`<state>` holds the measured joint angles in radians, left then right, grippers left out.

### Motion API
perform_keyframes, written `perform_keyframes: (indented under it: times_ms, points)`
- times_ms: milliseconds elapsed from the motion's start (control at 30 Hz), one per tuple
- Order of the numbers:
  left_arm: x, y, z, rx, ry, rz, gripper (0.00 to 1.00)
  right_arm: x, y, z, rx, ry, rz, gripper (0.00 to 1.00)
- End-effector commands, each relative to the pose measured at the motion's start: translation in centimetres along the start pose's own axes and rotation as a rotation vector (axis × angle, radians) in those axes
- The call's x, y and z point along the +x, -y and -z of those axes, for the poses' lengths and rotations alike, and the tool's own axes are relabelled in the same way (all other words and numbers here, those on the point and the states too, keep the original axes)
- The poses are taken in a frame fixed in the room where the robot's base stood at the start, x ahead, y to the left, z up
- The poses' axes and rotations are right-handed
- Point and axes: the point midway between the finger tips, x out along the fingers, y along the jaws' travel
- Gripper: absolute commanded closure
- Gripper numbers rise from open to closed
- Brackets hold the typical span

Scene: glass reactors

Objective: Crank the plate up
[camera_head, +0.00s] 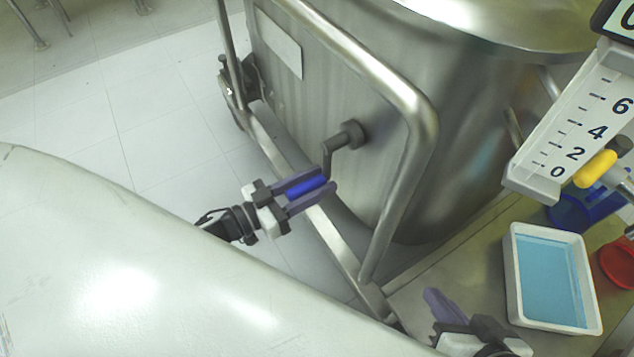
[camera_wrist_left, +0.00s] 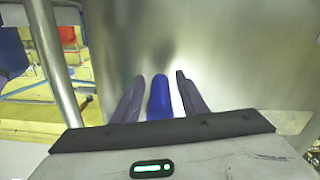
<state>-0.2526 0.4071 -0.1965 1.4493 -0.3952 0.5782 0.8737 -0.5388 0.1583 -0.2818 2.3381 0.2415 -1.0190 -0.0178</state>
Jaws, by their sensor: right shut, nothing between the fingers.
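The crank is a dark grey arm on a round hub (camera_head: 351,134) on the side of the steel vessel (camera_head: 400,120), with a blue handle (camera_head: 306,188) at its lower end. My left gripper (camera_head: 311,187) has its two purple fingers on either side of the blue handle. In the left wrist view the handle (camera_wrist_left: 159,98) lies between the fingers, with narrow gaps at both sides, so the gripper looks open around it. My right gripper (camera_head: 436,301) is at the bottom, partly cut off, shut and empty. I cannot make out which part is the plate.
A steel tube frame (camera_head: 425,110) stands close to the right of the crank. A white scale (camera_head: 575,125) with a yellow pointer (camera_head: 596,169) near its low end is at right. A white tray of blue liquid (camera_head: 512,270) and a red container (camera_head: 618,262) lie below it.

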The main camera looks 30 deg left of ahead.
Motion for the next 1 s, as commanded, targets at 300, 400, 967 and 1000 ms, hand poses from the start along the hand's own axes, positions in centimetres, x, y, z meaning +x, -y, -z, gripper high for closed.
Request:
perform_keyframes:
  times_ms: [300, 400, 967, 1000]
  points:
    - [0.51, -0.02, -0.01, -0.001, 0.001, 0.000, 0.61, -0.12, 0.12, 0.26, 0.001, -0.009, 0.004, 1.00]
    - [0.50, -0.02, -0.01, -0.001, 0.001, 0.000, 0.72, -0.12, 0.13, 0.25, 0.001, -0.009, 0.004, 1.00]
    - [0.55, 0.27, 0.09, 0.033, 0.001, -0.002, 1.00, -0.10, 0.11, 0.17, 0.001, -0.006, 0.003, 1.00]
    - [0.59, 0.40, 0.13, 0.049, 0.001, -0.004, 1.00, -0.10, 0.10, 0.15, 0.001, -0.005, 0.003, 1.00]
